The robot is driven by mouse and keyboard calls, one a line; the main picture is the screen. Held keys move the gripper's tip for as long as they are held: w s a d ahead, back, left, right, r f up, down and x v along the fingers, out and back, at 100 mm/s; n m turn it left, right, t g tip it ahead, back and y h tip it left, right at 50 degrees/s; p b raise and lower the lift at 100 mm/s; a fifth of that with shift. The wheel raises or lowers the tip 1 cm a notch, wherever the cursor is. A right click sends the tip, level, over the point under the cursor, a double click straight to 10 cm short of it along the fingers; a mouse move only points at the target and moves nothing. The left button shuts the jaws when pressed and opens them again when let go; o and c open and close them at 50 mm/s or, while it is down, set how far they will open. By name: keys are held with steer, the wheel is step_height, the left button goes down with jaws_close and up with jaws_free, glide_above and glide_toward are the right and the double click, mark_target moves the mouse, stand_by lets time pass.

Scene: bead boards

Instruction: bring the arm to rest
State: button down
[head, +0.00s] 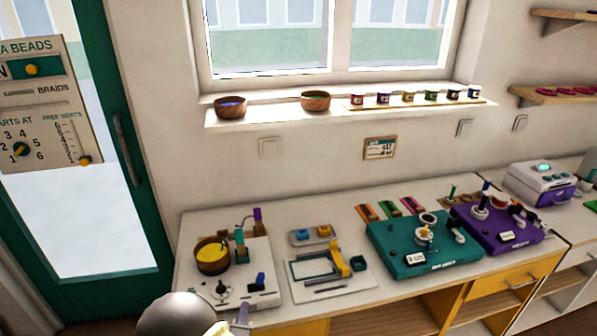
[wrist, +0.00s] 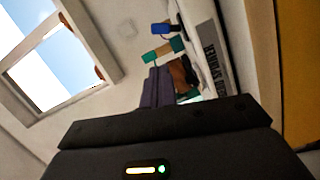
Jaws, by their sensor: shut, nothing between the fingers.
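My gripper (wrist: 158,88) shows in the wrist view as two grey-purple fingers close together above its dark body, shut and empty. Beyond the fingers, a white machine (wrist: 203,45) with dark lettering appears sideways, with a teal knob and a blue knob near it. In the head view, a rounded grey part of my arm is at the bottom edge, in front of the white machine (head: 262,285) with the brown bowl. The arm hides part of the floor and the counter's front left corner. I cannot tell the exact gap between my fingers and the machine.
The counter (head: 340,297) runs along the wall with a paper board, a teal machine (head: 400,262), a purple machine (head: 508,238) and a grey printer-like device (head: 540,180). A window shelf (head: 280,116) holds bowls and small pots. A teal-framed door (head: 150,215) stands at the left.

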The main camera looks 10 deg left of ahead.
steer(key=w+d+r+m+g+p, duration=0.1)
steer(key=w+d+r+m+g, duration=0.3)
steer(key=d, duration=0.4)
steer(key=w+d+r+m+g, duration=0.25)
steer(key=d+m+g, duration=0.2)
steer(key=d, duration=0.25)
steer(key=s+d+r+m+g+h, duration=0.1)
steer(key=s+d+r+m+g, duration=0.2)
steer(key=s+d, duration=0.5)
steer(key=s+d+r+m+g+p, duration=0.1)
steer(key=s+d+r+m+g, duration=0.2)
steer(key=s+d+r+m, duration=0.2)
steer(key=s+d, duration=0.3)
steer(key=d, duration=0.3)
steer(key=shift+d+r+h, duration=0.25)
steer(key=shift+d+h, duration=0.05)
steer(key=shift+h, duration=0.1)
steer(key=shift+s, duration=0.1)
